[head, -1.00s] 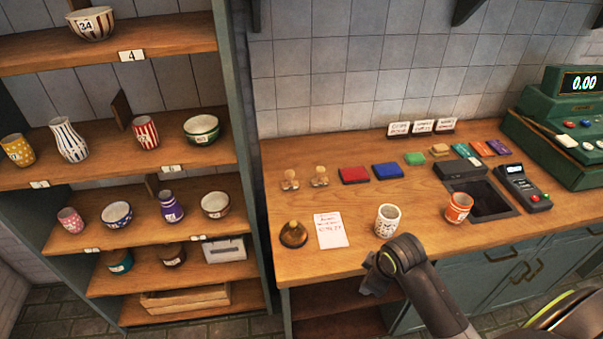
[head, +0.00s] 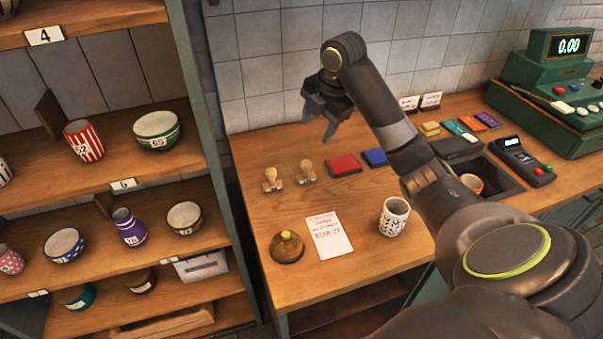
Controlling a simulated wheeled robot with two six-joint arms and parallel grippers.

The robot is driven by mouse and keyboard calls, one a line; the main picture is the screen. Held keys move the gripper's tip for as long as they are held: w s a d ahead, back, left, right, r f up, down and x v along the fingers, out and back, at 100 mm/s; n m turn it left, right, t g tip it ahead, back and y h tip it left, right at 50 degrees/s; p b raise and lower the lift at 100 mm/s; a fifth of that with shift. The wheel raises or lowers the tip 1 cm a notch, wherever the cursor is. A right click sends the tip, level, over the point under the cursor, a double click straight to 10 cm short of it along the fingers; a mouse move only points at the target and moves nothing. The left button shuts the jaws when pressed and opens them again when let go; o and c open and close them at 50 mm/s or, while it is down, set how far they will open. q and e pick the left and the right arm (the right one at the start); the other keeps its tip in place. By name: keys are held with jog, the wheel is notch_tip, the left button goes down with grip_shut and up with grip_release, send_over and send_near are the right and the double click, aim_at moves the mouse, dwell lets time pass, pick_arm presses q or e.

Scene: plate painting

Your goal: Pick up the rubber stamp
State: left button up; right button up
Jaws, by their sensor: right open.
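Two rubber stamps with light wooden handles stand upright on the counter: a left stamp (head: 271,180) and a right stamp (head: 307,172). A red ink pad (head: 343,165) and a blue ink pad (head: 375,157) lie to their right. My right gripper (head: 322,132) is open and empty, with its fingers pointing down. In the picture it is above and slightly right of the right stamp, apart from it. My right arm crosses the view and hides part of the counter. My left gripper is not in view.
The wooden counter (head: 262,222) holds a brass bell-like object (head: 286,246), a paper note (head: 328,236) and a patterned white cup (head: 394,216). An orange cup (head: 471,184), card reader (head: 520,158) and green register (head: 552,95) are right. Crockery shelves (head: 140,188) stand left.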

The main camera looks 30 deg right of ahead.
jog(key=b, duration=0.4)
send_near(308, 163)
jog(key=x, duration=0.2)
jog(key=p+x, duration=0.1)
jog(key=x, duration=0.2)
jog(key=shift+w+a+f+p, duration=0.3)
jog(key=shift+w+a, duration=0.1)
jog(key=shift+a, duration=0.05)
jog(key=x, duration=0.1)
jog(key=p+x, duration=0.1)
jog(key=x, duration=0.1)
jog(key=d+x, duration=0.1)
jog(key=x, duration=0.1)
jog(key=shift+s+f+p, duration=0.2)
jog(key=shift+f+p, duration=0.05)
jog(key=shift+p, duration=0.05)
jog(key=shift+w+f, duration=0.15)
jog(key=shift+f, duration=0.15)
jog(key=shift+c, duration=0.5)
jog(key=c, duration=1)
notch_tip(308, 163, up, 10)
jog(key=shift+r+b, duration=0.1)
jog(key=shift+b, duration=0.9)
